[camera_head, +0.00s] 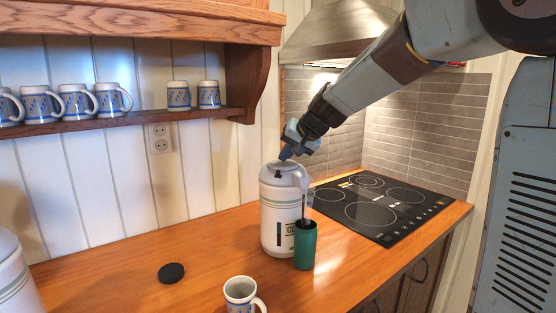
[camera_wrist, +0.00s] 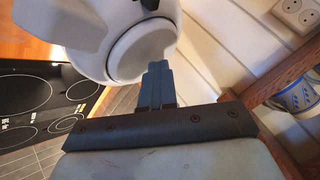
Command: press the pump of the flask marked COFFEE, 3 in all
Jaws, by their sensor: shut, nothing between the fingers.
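A white pump flask (camera_head: 273,225) with grey stripes stands on the wooden counter. Its label is mostly hidden by a green cup (camera_head: 305,246), so I cannot read the whole word. The flask's spout points down toward that cup. My gripper (camera_head: 285,154) is shut and empty, pointing down at the flask's top. In the wrist view, the shut fingertips (camera_wrist: 157,70) are at the edge of the round pump button (camera_wrist: 141,50). I cannot tell whether they touch it.
A second white flask (camera_head: 16,282) is cut off at the left edge. A patterned mug (camera_head: 240,295) and a black disc (camera_head: 171,273) are on the counter (camera_head: 120,255). A black cooktop (camera_head: 378,208) lies to the right. Several mugs stand on the wall shelf (camera_head: 140,117).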

